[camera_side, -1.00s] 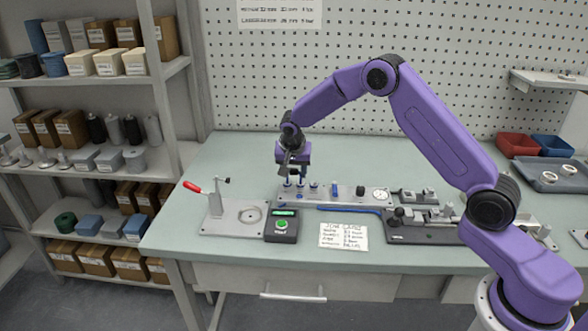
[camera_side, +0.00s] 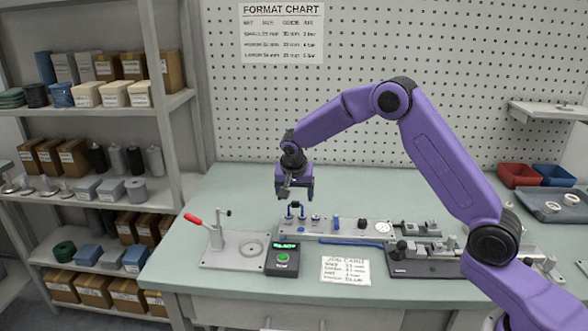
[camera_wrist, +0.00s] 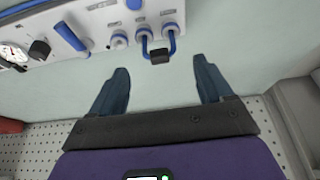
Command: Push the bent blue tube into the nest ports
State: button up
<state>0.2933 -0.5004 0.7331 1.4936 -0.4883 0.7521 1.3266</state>
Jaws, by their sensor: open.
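The bent blue tube (camera_side: 295,205) is a small upside-down U with a black block (camera_wrist: 159,57) at the middle of its bend. Its two legs stand in neighbouring ports of the grey nest panel (camera_side: 318,229), and it also shows in the wrist view (camera_wrist: 171,46). How deep the ends sit is too small to tell. My gripper (camera_side: 294,196) is open and empty, just above the tube and apart from it. In the wrist view its two dark fingers (camera_wrist: 161,66) are spread wide, with the black block ahead of the gap between them.
A clamp with a red handle (camera_side: 193,218) stands left of the panel. A box with a green button (camera_side: 282,259) and a job card (camera_side: 345,269) lie in front. A blue hose (camera_side: 345,241) runs along the panel's front. Fixtures (camera_side: 425,262) stand right. The bench behind is clear.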

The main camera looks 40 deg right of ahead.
jog(key=v, duration=1.3)
jog(key=s+a+n+y, duration=0.1)
jog(key=s+a+n, duration=0.3)
jog(key=s, duration=0.3)
jog(key=s+d+f+n+g+y, duration=0.1)
jog(key=s+n, duration=0.7)
jog(key=s, duration=0.9)
jog(key=s+d+f+n+g+y, duration=0.1)
jog(key=s+f+n+g, duration=0.1)
jog(key=s+n, duration=0.7)
jog(key=s+f, duration=0.1)
jog(key=s, duration=0.7)
jog(key=shift+s+n+y, duration=0.3)
jog(key=shift+s, duration=0.1)
